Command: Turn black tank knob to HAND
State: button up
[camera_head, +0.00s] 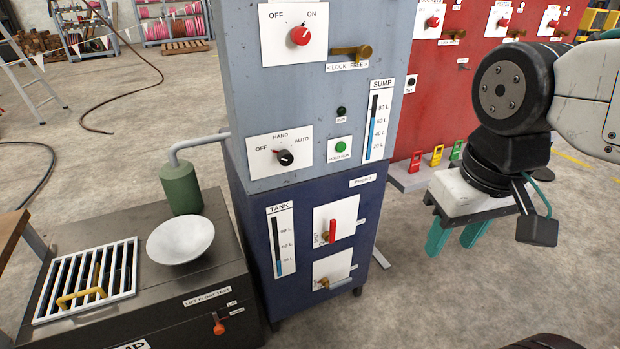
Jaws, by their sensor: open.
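The black knob (286,157) is on a white plate (262,163) marked OFF, HAND and AUTO, on the front of the grey-blue upper cabinet. Its pointer appears to lean left toward OFF, though the mark is small. My gripper (457,240) is at the right of the view, with its two teal fingers pointing down and apart. It is open and empty, well to the right of the knob and touching nothing visible.
A red OFF/ON knob (300,35) and a brass lever (350,52) are above the black knob. A green button (340,146) is right of it. A white bowl (181,240) and green cylinder (181,188) stand lower left. Floor space separates my gripper from the dark blue lower cabinet (256,222).

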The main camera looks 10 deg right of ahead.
aim_at(284, 156)
jog(key=z, duration=1.6)
jog(key=k, duration=0.95)
jog(key=u, duration=1.8)
jog(key=i, duration=0.5)
jog(key=u, duration=0.1)
